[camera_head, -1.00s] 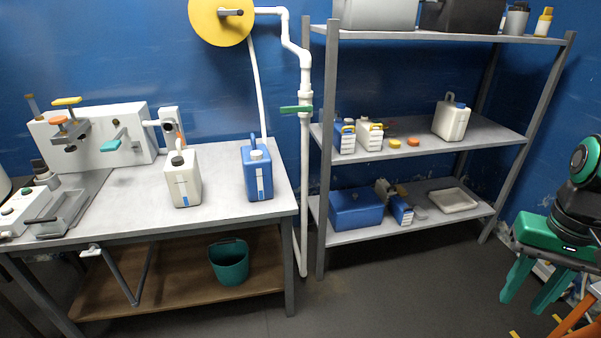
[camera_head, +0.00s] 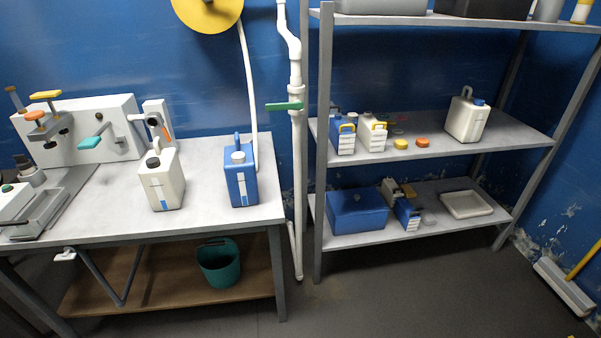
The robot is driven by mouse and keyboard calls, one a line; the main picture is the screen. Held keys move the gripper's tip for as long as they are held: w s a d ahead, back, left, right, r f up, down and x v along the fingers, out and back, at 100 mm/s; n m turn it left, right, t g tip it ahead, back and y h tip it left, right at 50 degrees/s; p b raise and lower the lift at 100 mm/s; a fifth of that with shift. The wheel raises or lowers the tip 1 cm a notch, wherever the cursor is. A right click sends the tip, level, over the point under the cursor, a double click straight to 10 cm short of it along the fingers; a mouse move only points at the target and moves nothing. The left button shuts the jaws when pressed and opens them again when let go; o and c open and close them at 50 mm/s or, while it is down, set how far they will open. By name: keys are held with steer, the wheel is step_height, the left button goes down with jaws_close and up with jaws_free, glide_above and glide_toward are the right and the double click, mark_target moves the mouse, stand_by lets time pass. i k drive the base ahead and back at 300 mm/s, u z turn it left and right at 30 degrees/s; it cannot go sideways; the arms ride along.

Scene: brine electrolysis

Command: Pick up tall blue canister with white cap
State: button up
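The tall blue canister (camera_head: 240,180) with a white cap (camera_head: 238,157) stands upright on the right end of the grey worktable (camera_head: 218,218). It has a handle at the top and a pale strip label down its front. A white canister (camera_head: 161,184) of similar shape stands to its left, with a clear gap between them. My gripper is not in view, and nothing is touching the blue canister.
A white pipe (camera_head: 297,190) with a green valve handle (camera_head: 284,106) runs down just right of the table. The shelf rack (camera_head: 319,220) holds several smaller bottles and a blue bin (camera_head: 356,211). A teal bucket (camera_head: 219,265) sits below the table. Floor in front is open.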

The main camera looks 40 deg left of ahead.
mark_target(242, 179)
steer(key=z, duration=1.95)
steer(key=k, duration=2.15)
steer(key=u, duration=1.85)
steer(key=i, duration=0.8)
